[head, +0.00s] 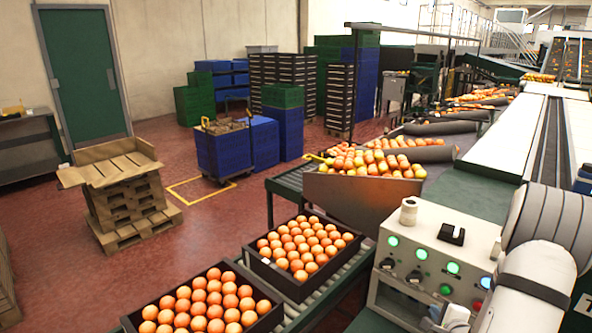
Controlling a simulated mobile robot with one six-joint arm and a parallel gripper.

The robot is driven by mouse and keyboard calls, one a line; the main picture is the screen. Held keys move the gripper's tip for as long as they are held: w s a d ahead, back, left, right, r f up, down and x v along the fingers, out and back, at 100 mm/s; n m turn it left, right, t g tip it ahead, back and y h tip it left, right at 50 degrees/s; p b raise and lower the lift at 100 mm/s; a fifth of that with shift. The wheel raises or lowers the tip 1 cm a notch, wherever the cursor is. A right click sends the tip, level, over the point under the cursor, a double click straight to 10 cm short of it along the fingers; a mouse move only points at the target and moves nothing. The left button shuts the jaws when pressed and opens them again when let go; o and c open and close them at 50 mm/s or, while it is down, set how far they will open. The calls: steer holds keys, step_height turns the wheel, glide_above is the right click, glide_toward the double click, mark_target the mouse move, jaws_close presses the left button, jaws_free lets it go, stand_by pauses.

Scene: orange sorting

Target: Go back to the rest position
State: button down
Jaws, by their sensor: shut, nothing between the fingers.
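My arm (535,280) shows at the right edge as thick pale links with a dark band. It reaches down past the lower right edge of the head view. My gripper's fingers cannot be made out in this view. A dark crate (303,287) filled with oranges sits on the roller conveyor at the bottom middle. A second dark crate (262,326) of oranges stands in front of it, cut off by the bottom edge. My arm is to the right of both crates, apart from them.
A control box (405,285) with lit green buttons stands close left of my arm. Behind it, a brown chute (352,198) holds piled fruit. A pallet stack (128,205) and blue bins (222,152) stand on the red floor, which is largely open at left.

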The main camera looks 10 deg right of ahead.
steer(key=a+r+n+g, duration=0.5)
steer(key=a+r+n, duration=0.6)
steer(key=a+r, duration=0.1)
steer(key=s+a+r+n+g, duration=0.1)
steer(key=s+a+r+n, duration=0.2)
steer(key=s+a+n, duration=0.1)
steer(key=s+a+r+n+g+y, duration=0.1)
steer(key=s+a+r+n+g, duration=0.1)
steer(key=s+a, duration=0.5)
steer(key=s+a+r+n+g+y, duration=0.1)
steer(key=s+a+r+n, duration=0.2)
steer(key=s+a+n, duration=0.3)
steer(key=shift+s+a+r+g, duration=0.25)
steer(key=shift+s+r+g, duration=0.05)
steer(key=shift+s+r, duration=0.15)
stand_by(0.8)
